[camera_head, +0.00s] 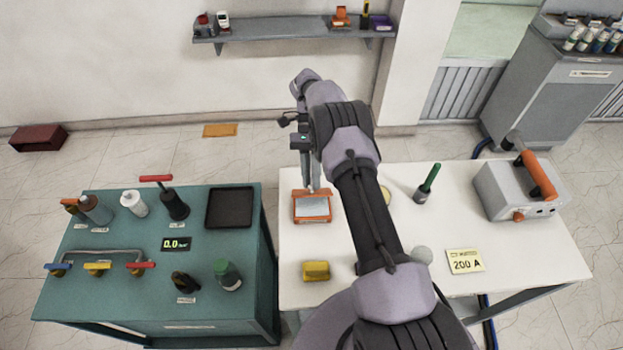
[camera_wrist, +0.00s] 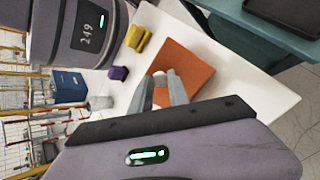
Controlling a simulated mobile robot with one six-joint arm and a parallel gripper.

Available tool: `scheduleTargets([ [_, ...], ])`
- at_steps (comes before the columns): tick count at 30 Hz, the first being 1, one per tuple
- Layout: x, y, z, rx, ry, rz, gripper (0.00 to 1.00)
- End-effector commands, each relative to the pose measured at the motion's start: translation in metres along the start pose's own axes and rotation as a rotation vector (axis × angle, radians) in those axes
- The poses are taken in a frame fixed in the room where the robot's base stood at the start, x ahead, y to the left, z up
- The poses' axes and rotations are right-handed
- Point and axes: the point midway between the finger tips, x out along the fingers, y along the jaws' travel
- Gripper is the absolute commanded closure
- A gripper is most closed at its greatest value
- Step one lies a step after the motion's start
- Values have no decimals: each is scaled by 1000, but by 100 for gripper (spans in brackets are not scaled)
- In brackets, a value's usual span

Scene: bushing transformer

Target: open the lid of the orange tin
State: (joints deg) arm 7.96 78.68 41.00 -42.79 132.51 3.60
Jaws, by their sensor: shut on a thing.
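The orange tin (camera_head: 298,211) sits on the white table near its left edge. In the head view a pale grey panel shows inside its orange rim. In the wrist view its flat orange lid (camera_wrist: 192,62) shows as a tilted square. My gripper (camera_head: 311,188) is at the tin's far edge. In the wrist view the fingers (camera_wrist: 163,82) are close together at the lid's edge, around a small pale knob. The fingertips' contact is partly hidden, and I cannot tell the lid's exact angle.
A yellow block (camera_head: 316,271) lies in front of the tin, with a purple block (camera_wrist: 118,73) near it. The teal bench (camera_head: 150,215) stands close on the left. A grey machine (camera_head: 515,190) and a 200 A card (camera_head: 465,261) are on the table's right.

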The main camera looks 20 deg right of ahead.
Motion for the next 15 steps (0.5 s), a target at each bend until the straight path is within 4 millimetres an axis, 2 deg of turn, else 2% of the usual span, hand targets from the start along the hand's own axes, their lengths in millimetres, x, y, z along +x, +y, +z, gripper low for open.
scheduleTargets([
  [9, 1, 0, 0, 0, -2, 2, 100],
  [10, 1, 0, 0, 0, -2, 2, 77],
  [13, 1, 0, 0, 0, -2, 2, 57],
  [15, 0, 0, 0, 0, -2, 2, 57],
])
